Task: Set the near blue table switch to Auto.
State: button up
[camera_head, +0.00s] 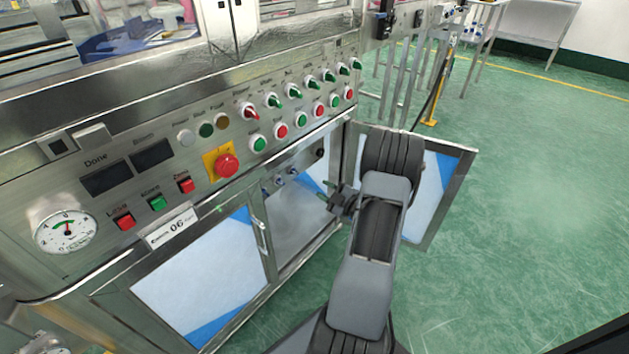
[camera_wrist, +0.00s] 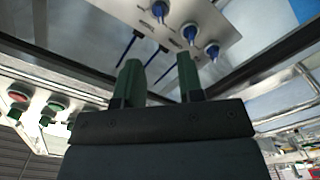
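Three blue switch knobs show on a metal plate in the wrist view: one at the top (camera_wrist: 159,10), one in the middle (camera_wrist: 190,34) and one lower right (camera_wrist: 212,50). Small blue knobs also show inside the open cabinet in the head view (camera_head: 280,181). I cannot tell which knob is the near table switch, and no setting can be read. My gripper (camera_head: 326,194) is at the cabinet opening. Its green fingers (camera_wrist: 158,68) stand apart with nothing between them, so it is open. The fingertips are apart from the knobs.
An open cabinet door (camera_head: 432,196) stands right of my arm. A shut door (camera_head: 205,275) is on the left. Above is a control panel with a red emergency button (camera_head: 227,165), a gauge (camera_head: 66,231) and several red and green switches. The green floor on the right is clear.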

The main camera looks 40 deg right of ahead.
jog(key=shift+s+d, duration=0.2)
jog(key=shift+s, duration=0.95)
